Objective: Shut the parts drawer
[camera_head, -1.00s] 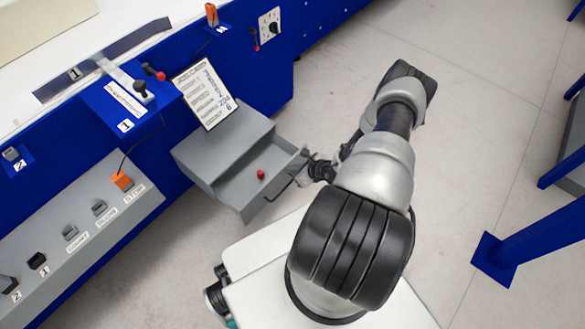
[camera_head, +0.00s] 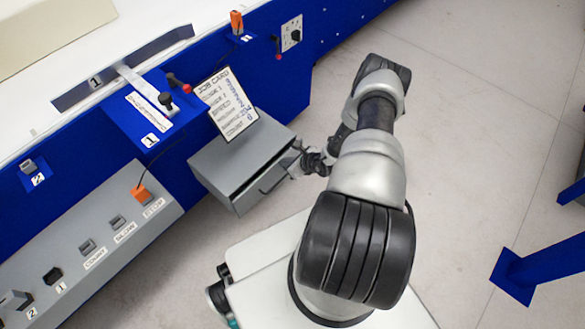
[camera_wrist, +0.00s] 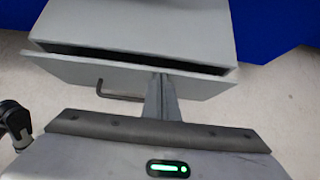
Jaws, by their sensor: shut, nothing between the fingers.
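The grey parts drawer shows its front (camera_head: 262,190) in the head view, close to its grey housing (camera_head: 235,142). In the wrist view, a narrow dark gap lies between the drawer front (camera_wrist: 130,76) and the housing (camera_wrist: 135,22). The dark bent handle (camera_wrist: 118,93) is left of the fingers. My gripper (camera_head: 299,164) is at the right part of the drawer front. In the wrist view, its shut fingers (camera_wrist: 161,80) reach the front and appear to touch it, with nothing between them. The drawer's inside is hidden now.
A job card (camera_head: 227,103) stands on the housing against the blue machine. A grey button panel (camera_head: 95,255) is at the left, and a blue post foot (camera_head: 515,275) stands at the right. The floor (camera_head: 460,130) behind my arm is clear.

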